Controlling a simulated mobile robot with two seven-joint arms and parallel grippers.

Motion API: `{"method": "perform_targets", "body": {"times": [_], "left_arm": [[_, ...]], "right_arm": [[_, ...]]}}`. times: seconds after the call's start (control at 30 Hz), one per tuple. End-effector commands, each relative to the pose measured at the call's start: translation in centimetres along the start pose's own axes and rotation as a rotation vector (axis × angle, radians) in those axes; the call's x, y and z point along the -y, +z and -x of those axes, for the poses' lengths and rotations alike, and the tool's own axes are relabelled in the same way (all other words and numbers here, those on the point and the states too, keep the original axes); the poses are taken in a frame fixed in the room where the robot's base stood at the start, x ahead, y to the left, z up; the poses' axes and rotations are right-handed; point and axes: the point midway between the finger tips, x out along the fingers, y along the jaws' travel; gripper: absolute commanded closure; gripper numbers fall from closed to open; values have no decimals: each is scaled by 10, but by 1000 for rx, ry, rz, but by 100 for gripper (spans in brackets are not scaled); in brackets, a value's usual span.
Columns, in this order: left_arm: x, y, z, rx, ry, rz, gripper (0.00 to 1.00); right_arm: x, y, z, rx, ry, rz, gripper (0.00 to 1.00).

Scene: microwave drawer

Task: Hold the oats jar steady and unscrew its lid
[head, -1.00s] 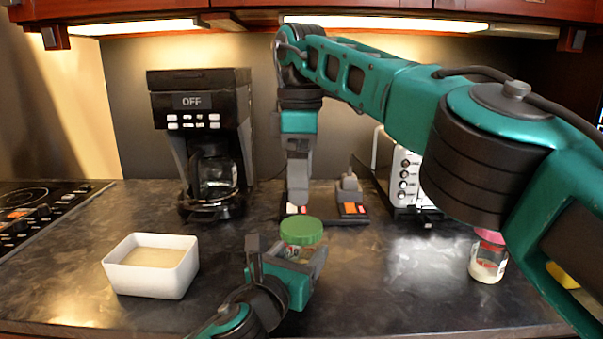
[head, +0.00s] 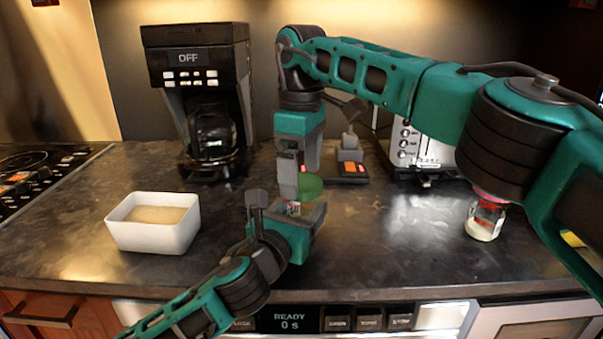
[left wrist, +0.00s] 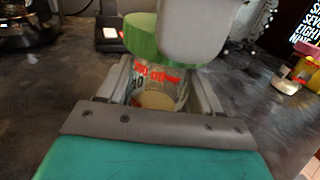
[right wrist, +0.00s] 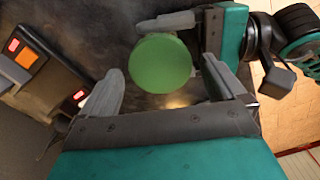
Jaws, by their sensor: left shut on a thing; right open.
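The oats jar (left wrist: 160,85) is clear glass with red lettering and pale contents low inside; it stands upright on the counter. Its round green lid (head: 310,187) sits on top and also shows in the right wrist view (right wrist: 161,64). My left gripper (head: 303,212) is shut around the jar's body from the near side, below the lid. My right gripper (right wrist: 160,85) points down over the jar, open, with its fingers spread on either side of the lid and apart from it. In the head view the right gripper partly hides the lid and jar.
A white square bowl (head: 150,235) with pale contents stands at left. A coffee maker (head: 198,95) is behind it, and a toaster (head: 425,150) is at back right. Another jar with a pinkish-red lid (head: 484,220) stands at right. Counter between bowl and left gripper is clear.

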Motion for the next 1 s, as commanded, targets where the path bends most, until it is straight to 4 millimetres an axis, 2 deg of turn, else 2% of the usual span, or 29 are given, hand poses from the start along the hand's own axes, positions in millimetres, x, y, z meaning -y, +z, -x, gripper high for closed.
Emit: {"method": "perform_targets", "body": {"times": [0.13,0.43,1.0], "left_arm": [[0,-1,0,-2,0,0,100],[0,-1,0,-2,0,0,100],[0,-1,0,-2,0,0,100]], "right_arm": [[0,0,-10,1,0,1,3],[0,0,-12,1,1,0,3],[0,0,-12,0,1,1,57]]}}
